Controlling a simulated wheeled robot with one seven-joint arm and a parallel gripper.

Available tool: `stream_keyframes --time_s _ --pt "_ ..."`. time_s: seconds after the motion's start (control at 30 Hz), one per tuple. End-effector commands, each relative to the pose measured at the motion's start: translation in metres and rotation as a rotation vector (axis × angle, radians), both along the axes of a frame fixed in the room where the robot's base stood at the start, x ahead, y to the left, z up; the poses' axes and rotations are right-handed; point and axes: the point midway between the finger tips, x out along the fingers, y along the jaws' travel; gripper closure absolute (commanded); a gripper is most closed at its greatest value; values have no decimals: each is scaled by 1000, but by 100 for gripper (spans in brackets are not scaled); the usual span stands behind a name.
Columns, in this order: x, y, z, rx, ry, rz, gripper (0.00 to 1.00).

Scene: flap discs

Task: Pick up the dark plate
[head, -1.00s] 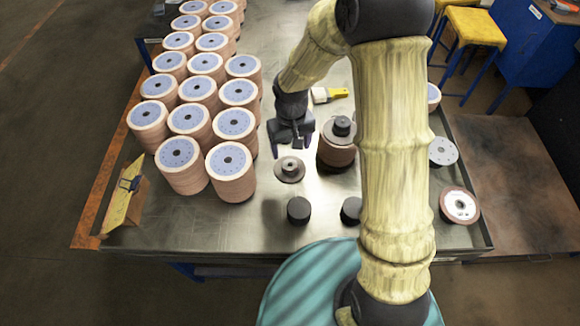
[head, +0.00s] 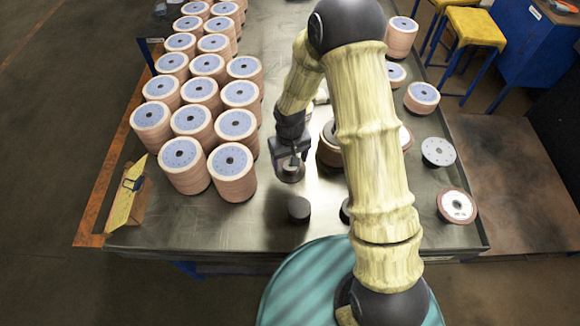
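The dark plate (head: 292,177) is a small round grey-dark disc with a raised hub, in the head view near the middle of the metal table. My gripper (head: 291,167) points down right over it and hides much of its top. The fingers are at the plate, but whether they are spread around it or closed on it is too small to tell. I also cannot tell whether the plate touches the table.
Tall stacks of flap discs (head: 231,160) stand close on the left. A dark cylinder (head: 299,209) stands in front of my gripper. A stack (head: 329,152) is partly hidden behind my arm. Loose discs (head: 439,152) lie on the right.

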Motion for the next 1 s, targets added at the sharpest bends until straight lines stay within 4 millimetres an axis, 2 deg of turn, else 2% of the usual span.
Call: stream_keyframes --time_s 0.1,0.2,0.7,0.77,1.0 --pt "-1 -1 -14 -2 2 0 28" --pt "0 -1 -18 -1 1 -1 28" --pt "-1 0 -18 -1 0 1 28" --pt "-1 0 -18 -1 0 1 37" --pt "-1 0 -18 -1 0 1 85"
